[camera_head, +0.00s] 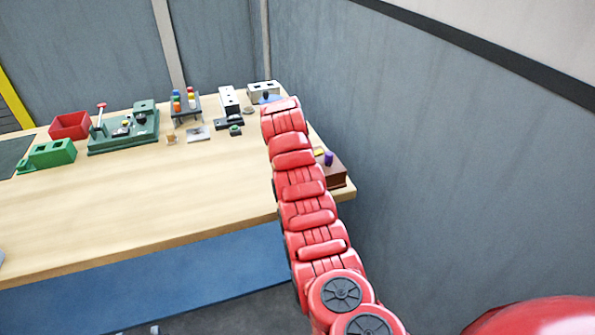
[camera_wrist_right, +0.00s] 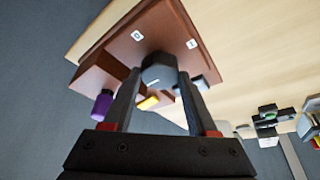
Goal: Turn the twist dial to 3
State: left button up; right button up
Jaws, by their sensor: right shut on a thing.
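The twist dial (camera_wrist_right: 158,72) is a dark grey faceted knob with a short white line, on a reddish-brown box (camera_wrist_right: 163,28). Two white labels on the box look like 0 and 1; no label 3 is readable. My right gripper (camera_wrist_right: 157,78) is shut on the dial, one finger on each side. The brown box also shows in the head view (camera_head: 338,180), partly behind my right arm, at the table's right edge. The dial and right gripper are hidden there. My left gripper is in neither view.
A purple knob (camera_wrist_right: 102,105) and a yellow part (camera_wrist_right: 148,102) sit close beside the gripper fingers. The table's front middle (camera_head: 150,205) is clear.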

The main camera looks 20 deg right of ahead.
jog(key=shift+m, duration=0.3)
jog(key=shift+b, duration=0.3)
jog(key=o, duration=1.4)
jog(key=shift+c, duration=0.2)
jog(key=b+v, duration=0.2)
jog(key=v, duration=1.5)
jog(key=shift+w+a+r+b, duration=0.2)
jog(key=shift+w+a+b, duration=0.05)
jog(key=shift+a+b, duration=0.15)
jog(key=shift+f, duration=0.1)
